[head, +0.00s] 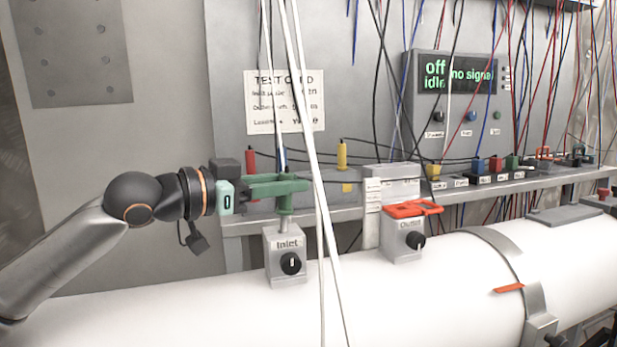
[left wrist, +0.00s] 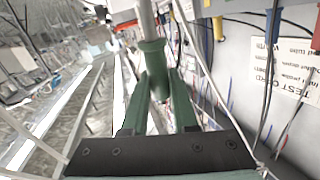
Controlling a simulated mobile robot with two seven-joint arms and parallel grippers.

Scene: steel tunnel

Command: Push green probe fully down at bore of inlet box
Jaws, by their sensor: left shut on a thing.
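My left gripper (head: 300,184) reaches in from the left, its green fingers level above the inlet box. It is shut on the green probe (head: 285,203), which stands upright over the box. The probe's bare metal shaft shows between its green grip and the top of the grey inlet box (head: 285,268), which carries a black knob. The shaft meets the box top at the bore; the bore opening itself is hidden. In the left wrist view the probe (left wrist: 152,47) sits at the tips of the green fingers (left wrist: 158,88). My right gripper is not in view.
White cables (head: 318,200) hang just right of the probe, in front of the gripper's far side. The outlet box (head: 403,243) with a red-orange clamp-like piece (head: 412,209) stands to the right on the white pipe (head: 410,300). A test card (head: 285,102) hangs behind.

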